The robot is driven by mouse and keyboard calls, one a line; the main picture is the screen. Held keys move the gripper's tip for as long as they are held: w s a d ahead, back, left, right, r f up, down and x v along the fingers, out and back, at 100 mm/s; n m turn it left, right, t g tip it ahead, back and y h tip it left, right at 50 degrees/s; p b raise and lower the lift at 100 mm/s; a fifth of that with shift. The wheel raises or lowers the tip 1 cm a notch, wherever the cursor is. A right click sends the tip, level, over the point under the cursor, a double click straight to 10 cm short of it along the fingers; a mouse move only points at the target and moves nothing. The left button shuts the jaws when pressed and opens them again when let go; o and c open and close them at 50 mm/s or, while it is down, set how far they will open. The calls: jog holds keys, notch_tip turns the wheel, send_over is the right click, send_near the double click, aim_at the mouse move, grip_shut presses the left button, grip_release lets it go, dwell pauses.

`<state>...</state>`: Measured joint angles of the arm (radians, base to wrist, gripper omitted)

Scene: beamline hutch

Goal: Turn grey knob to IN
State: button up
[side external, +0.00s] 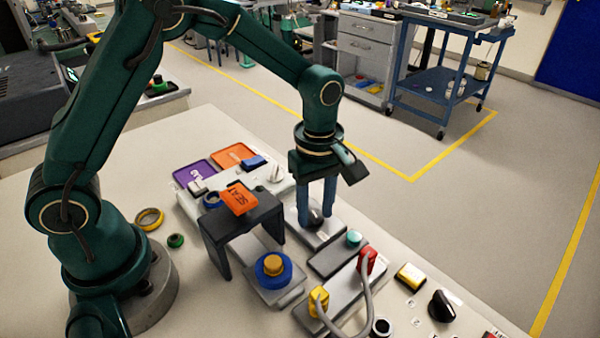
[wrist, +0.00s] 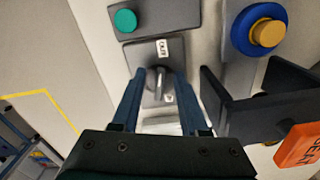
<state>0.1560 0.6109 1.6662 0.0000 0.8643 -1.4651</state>
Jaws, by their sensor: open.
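The grey knob (wrist: 158,84) sits on a dark grey plate (wrist: 137,56) with a white OUT label (wrist: 162,47) on one side and a partly hidden second label (wrist: 168,99) opposite. Its ridge runs roughly along the line between the labels; I cannot tell which end is the pointer. My gripper (wrist: 157,74) is open, with one blue finger on each side of the knob. In the side external view my gripper (side external: 316,218) points down over the same plate (side external: 326,231). Contact between fingers and knob cannot be made out.
A dark bridge-like stand (side external: 242,222) bearing an orange SEAT block (side external: 238,198) stands close beside my gripper. A blue-ringed yellow button (side external: 273,266), a teal button (side external: 354,238) and a grey cable (side external: 366,295) with red and yellow plugs are nearby.

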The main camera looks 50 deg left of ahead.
jog(key=shift+c, duration=0.3)
grip_shut()
